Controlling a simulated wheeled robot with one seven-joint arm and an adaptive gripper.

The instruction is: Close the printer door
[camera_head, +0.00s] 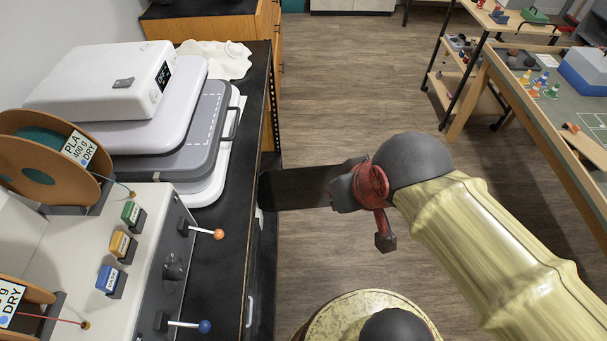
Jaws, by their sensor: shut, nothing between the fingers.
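A dark flat panel (300,188), which looks like the printer door, stands out from the front of the black bench into the aisle. Its left end meets the bench front, and the printer body behind it is hidden below the bench top. My gripper (346,190), red and dark grey, is at the panel's free right end. It overlaps that end in the picture; I cannot tell if it touches. The gripper is shut and holds nothing. Its fingertips are small and partly hidden by its own body.
The black bench top (224,228) holds a white device (112,82) on stacked trays and a panel with levers and filament spools (45,160). A table (575,115) with small cones stands at the right. The wooden floor (340,90) between is clear.

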